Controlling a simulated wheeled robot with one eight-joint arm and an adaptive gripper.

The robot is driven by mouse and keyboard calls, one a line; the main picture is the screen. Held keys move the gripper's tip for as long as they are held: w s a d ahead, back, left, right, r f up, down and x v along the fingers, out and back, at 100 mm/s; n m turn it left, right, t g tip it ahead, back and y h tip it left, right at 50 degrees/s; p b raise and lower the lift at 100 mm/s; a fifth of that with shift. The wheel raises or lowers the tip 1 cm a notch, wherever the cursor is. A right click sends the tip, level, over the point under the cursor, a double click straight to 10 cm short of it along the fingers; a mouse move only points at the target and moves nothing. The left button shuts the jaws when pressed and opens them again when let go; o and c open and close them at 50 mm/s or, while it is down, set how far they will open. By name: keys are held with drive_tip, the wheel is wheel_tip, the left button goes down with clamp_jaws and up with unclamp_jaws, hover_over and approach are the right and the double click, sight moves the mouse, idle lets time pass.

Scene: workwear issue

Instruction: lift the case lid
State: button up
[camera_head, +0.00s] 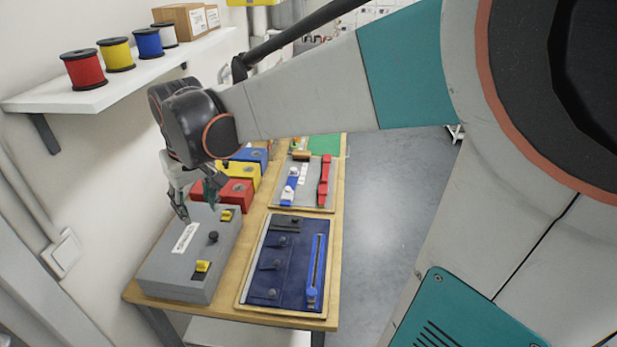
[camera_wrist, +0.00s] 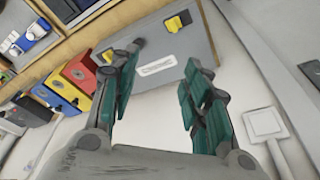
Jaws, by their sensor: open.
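The case (camera_head: 177,264) is a grey box at the near left end of the wooden table, with its lid (camera_head: 168,262) down. The lid has a white label (camera_head: 184,238), and two yellow latches (camera_head: 202,266) sit along its right edge with a dark knob (camera_head: 213,236) between them. My gripper (camera_head: 196,212) is open and empty above the far part of the lid. In the wrist view my gripper (camera_wrist: 164,62) has its fingers spread, with the case lid (camera_wrist: 170,45), label (camera_wrist: 157,65) and yellow latches (camera_wrist: 178,21) beyond them. I cannot tell whether a fingertip touches the lid.
Red (camera_head: 236,194), yellow (camera_head: 238,172) and blue boxes (camera_head: 253,155) stand behind the case. A board with a blue panel (camera_head: 270,262) lies to its right. A white shelf (camera_head: 110,90) with several spools hangs above on the wall. The floor at right is clear.

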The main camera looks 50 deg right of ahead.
drive_tip(key=s+a+f+n+t+b, duration=0.1)
drive_tip(key=s+a+t, duration=0.2)
drive_tip(key=s, duration=0.9)
drive_tip(key=shift+a+f+t+b, duration=0.3)
drive_tip(key=shift+a+f+b, duration=0.1)
drive_tip(key=shift+a, duration=0.55)
drive_tip(key=shift+s, duration=0.1)
drive_tip(key=s+f, duration=0.1)
drive_tip(key=s+a, duration=0.1)
drive_tip(key=shift+s+f+t+b, duration=0.3)
drive_tip(key=shift+f+t+b, duration=0.05)
drive_tip(key=shift+t, duration=0.05)
drive_tip(key=shift+w, duration=0.1)
